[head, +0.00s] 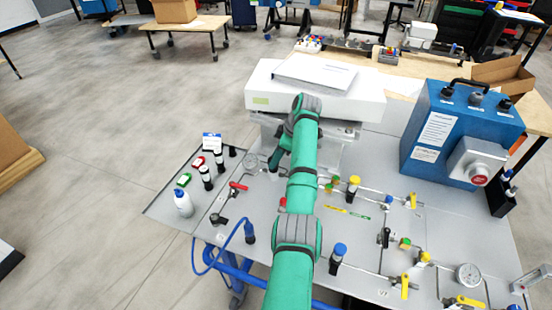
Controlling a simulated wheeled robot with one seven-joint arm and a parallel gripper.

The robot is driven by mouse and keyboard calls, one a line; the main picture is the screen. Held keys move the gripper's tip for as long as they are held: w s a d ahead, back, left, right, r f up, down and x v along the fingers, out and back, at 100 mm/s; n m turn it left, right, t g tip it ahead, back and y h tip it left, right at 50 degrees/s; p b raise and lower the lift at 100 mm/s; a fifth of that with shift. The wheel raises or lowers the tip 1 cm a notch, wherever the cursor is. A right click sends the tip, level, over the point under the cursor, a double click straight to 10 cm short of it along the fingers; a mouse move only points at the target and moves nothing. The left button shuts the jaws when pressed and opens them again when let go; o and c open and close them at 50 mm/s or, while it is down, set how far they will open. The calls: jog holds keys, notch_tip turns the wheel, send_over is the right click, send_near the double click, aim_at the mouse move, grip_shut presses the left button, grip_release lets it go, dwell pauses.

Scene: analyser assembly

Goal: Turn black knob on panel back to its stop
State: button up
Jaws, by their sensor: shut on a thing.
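My green arm reaches up the middle of the head view, and its wrist bends down to the left in front of the white analyser. My gripper (273,163) is dark and small here, pointing down at the grey panel (262,192) just in front of the analyser's base. It is shut on a dark thing at the panel, which looks like the black knob. The knob is almost wholly hidden by the fingers, so its turn angle cannot be told.
The white analyser (262,97) stands close behind my wrist. A red-handled valve (238,186), dark bottles and a white bottle (184,204) are to the left. Yellow- and blue-capped fittings and pipes fill the right. A blue box (424,165) with black knobs stands far right.

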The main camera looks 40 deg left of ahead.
jog(key=shift+w+a+r+n, duration=0.1)
jog(key=shift+a+r+n, duration=0.15)
jog(key=shift+n, duration=0.25)
jog(key=o, duration=0.8)
jog(key=shift+o, duration=1.2)
jog(key=shift+d+f, duration=0.15)
jog(key=v, duration=1)
jog(key=shift+w+r, duration=0.2)
jog(key=shift+r, duration=0.2)
jog(key=shift+s, duration=0.15)
